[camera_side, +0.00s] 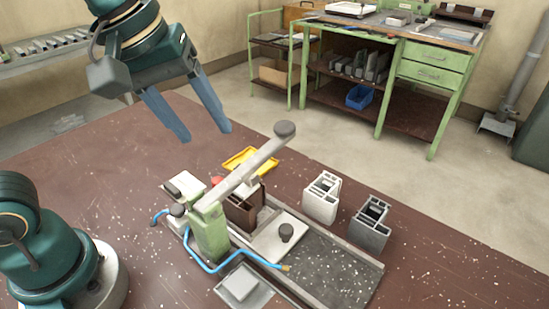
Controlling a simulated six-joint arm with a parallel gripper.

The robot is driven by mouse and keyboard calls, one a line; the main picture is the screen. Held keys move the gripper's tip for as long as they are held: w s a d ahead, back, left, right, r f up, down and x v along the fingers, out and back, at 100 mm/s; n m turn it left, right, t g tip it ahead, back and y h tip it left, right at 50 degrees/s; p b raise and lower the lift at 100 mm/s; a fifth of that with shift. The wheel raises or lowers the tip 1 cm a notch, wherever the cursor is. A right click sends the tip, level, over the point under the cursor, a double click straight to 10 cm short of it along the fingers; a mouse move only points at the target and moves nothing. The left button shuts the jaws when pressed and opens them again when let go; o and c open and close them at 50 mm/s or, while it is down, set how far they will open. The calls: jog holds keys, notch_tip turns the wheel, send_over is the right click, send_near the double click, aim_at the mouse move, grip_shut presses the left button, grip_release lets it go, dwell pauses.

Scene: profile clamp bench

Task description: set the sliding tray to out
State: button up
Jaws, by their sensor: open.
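The sliding tray looks to be the pale plate (268,241) with a short dark knob (286,232) on top. It sits in a long grey guide (335,272) near the green clamp, beside brown blocks; the guide's dark speckled bed is bare toward the lower right. My gripper (204,134) is open and empty, its two blue-grey fingers apart, up and to the left of the tray in the picture. It touches nothing. The clamp's long lever (243,168) slants up to the right, ending in a dark ball, and partly hides what lies behind it.
A green clamp post (208,232) with a blue hose (213,268) stands left of the tray. A white profile block (321,198) and a dark grey one (369,224) stand to the right. A yellow tray (238,159) lies behind the lever. A square-button plate (241,284) is in front.

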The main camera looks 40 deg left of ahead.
jog(key=w+d+f+n+g, duration=0.2)
jog(key=w+d+f, duration=0.2)
jog(key=w+d, duration=0.2)
jog(key=g, duration=0.2)
send_over(285, 228)
jog(key=shift+m+y, duration=0.3)
jog(key=shift+m, duration=0.1)
notch_tip(285, 228, down, 8)
jog(key=shift+w+r, duration=0.15)
jog(key=shift+r, duration=0.1)
jog(key=shift+d+f, duration=0.1)
jog(key=shift+f, duration=2.55)
grip_shut()
jog(key=shift+r, duration=0.1)
